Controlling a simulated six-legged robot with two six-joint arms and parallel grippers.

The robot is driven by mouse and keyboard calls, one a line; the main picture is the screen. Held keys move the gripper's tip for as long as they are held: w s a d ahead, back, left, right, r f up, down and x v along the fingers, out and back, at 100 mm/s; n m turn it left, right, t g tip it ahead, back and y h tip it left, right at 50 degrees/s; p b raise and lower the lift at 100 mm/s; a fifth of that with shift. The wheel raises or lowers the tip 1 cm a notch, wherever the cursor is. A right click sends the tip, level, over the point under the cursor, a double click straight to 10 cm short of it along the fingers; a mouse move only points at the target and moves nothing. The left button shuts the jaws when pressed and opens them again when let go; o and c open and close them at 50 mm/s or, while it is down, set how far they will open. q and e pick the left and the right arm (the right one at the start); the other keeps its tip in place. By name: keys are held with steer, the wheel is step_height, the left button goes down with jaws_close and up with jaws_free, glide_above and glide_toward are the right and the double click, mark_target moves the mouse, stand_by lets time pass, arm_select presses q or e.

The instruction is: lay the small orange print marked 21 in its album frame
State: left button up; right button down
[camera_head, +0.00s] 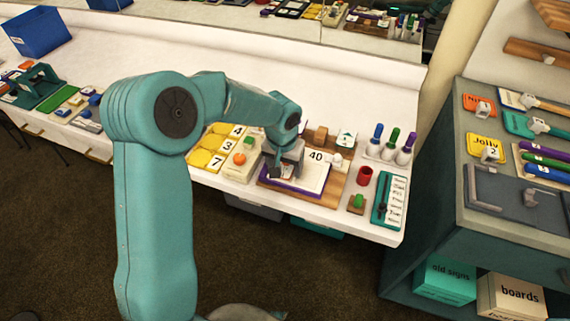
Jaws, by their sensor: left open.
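My left arm reaches in from the left, and its open gripper (285,172) is over the left part of a white page marked 40 (314,178). The page lies on a purple-edged album or board (290,190) on a wooden board. I cannot make out a small orange print marked 21; the gripper hides part of the page. I cannot tell whether anything is between the fingers. My right gripper is not in view.
Left of the album are a cream box (233,172) with an orange knob and yellow number cards (204,158). Right are a red cup (364,175), a teal list board (387,200) and a rack of coloured handles (389,153). A grey cabinet (430,225) stands right.

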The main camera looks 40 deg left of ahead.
arm_select(q)
steer(key=shift+s+a, duration=0.1)
steer(key=shift+a, duration=0.15)
steer(key=shift+r, duration=0.3)
step_height(320, 180, up, 16)
steer(key=s+d, duration=0.1)
steer(key=shift+s+f+p, duration=0.25)
steer(key=shift+s+p, duration=0.05)
steer(key=shift+s, duration=0.1)
steer(key=shift+s+d, duration=0.1)
steer(key=shift+s, duration=0.05)
